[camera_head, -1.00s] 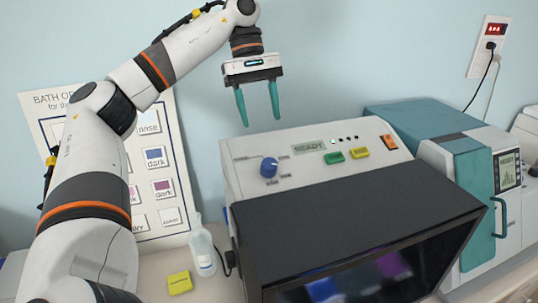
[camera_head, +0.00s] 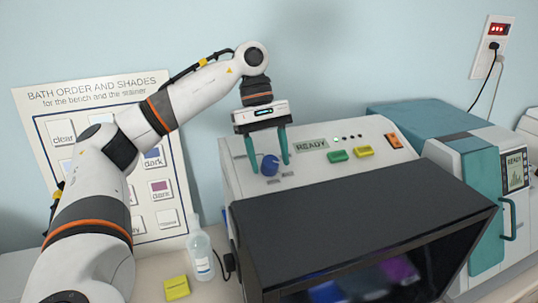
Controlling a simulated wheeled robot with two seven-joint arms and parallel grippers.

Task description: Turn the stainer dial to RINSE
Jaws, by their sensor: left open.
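The stainer (camera_head: 330,225) stands in the middle, with a white sloped control panel and a dark hood in front. Its blue dial (camera_head: 270,165) sits at the panel's left; the labels around it are too small or covered to read. My left gripper (camera_head: 269,168) points down at the panel with its teal fingers open, one on each side of the dial. I cannot tell whether the fingers touch it. The panel display (camera_head: 312,145) reads READY. My right gripper is not in view.
Green (camera_head: 338,156) and yellow (camera_head: 363,152) buttons and an orange switch (camera_head: 394,141) lie right of the dial. A teal and white machine (camera_head: 475,170) stands at right. A chart (camera_head: 176,210) leans behind my left arm.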

